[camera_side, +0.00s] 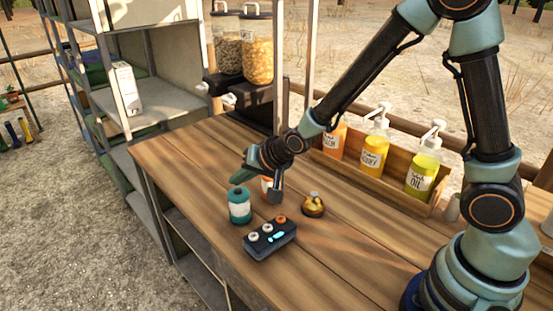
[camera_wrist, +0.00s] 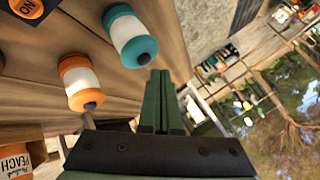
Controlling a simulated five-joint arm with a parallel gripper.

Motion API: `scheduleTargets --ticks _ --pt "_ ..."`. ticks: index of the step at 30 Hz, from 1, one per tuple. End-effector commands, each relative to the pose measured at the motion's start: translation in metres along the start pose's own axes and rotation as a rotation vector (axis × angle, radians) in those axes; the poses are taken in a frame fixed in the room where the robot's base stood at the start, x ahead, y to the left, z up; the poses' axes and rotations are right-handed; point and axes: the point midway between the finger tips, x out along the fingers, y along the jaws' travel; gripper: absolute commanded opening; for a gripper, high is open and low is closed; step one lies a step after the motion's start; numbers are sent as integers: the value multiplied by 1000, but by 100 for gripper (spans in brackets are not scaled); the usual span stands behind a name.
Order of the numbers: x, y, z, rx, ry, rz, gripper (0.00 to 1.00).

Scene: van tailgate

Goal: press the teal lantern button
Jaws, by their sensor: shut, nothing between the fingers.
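The teal lantern (camera_side: 240,208) stands upright on the wooden table, a small teal cylinder with a white band. In the wrist view the teal lantern (camera_wrist: 126,32) shows its dark round button (camera_wrist: 144,58) on the end. My gripper (camera_side: 236,179) is shut and empty, its green fingers reaching left just above the lantern's top. In the wrist view my gripper's fingertips (camera_wrist: 160,73) are close beside the button; I cannot tell whether they touch it. The side view does not show the button clearly.
An orange lantern (camera_wrist: 78,82) stands close by, partly hidden behind my gripper in the side view. A dark box with knobs (camera_side: 270,240) and a small brass object (camera_side: 313,205) are near. A wooden rack (camera_side: 385,185) holds pump bottles.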

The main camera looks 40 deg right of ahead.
Motion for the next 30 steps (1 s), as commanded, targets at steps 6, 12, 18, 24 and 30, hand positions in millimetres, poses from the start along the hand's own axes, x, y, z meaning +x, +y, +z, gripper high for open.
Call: scheduleTargets --ticks 6,12,18,24,30 --pt "0 0 0 0 0 0 0" --pt "0 0 0 0 0 0 0" --pt "0 0 0 0 0 0 0" --pt "1 1 0 0 0 1 0" --pt "5 6 2 0 2 3 0"
